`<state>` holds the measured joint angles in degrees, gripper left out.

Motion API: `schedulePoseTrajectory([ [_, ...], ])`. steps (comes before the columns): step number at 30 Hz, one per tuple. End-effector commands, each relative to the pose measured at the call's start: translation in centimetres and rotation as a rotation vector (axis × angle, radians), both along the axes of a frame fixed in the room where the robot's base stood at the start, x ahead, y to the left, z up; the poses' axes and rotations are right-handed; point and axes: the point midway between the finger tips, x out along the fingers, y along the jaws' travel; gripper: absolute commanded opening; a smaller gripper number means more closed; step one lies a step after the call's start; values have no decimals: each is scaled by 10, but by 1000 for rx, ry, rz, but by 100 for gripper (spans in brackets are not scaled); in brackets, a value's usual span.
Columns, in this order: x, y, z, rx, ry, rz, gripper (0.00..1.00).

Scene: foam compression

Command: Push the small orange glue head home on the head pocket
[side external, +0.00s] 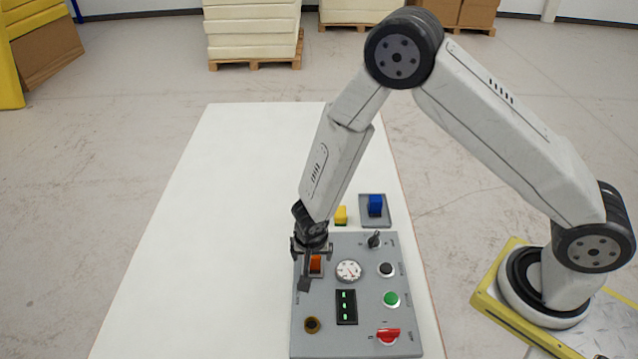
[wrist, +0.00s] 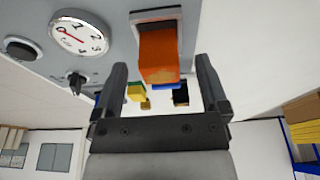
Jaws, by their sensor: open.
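The small orange glue head (side external: 315,264) is a block at the upper left of the grey panel, partly hidden by my gripper in the side view. In the wrist view the orange head (wrist: 160,48) stands out from the head pocket (wrist: 155,15), a grey-rimmed dark opening in the panel. I cannot tell how deep it sits. My gripper (wrist: 162,68) is open, with one finger on each side of the head and visible gaps between. The side view shows my gripper (side external: 311,262) low over the panel at the head.
The white table (side external: 220,220) is clear at left.

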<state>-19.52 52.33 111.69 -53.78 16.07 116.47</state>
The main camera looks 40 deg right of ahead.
Motion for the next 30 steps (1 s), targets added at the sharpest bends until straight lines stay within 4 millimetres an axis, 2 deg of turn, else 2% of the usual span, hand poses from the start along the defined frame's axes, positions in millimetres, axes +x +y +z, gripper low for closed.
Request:
schedulePoseTrajectory([
  [9,-6,7,34,1,-2,0,94],
  [15,-9,9,49,0,-1,0,94],
  [30,-11,6,59,0,4,16,94],
])
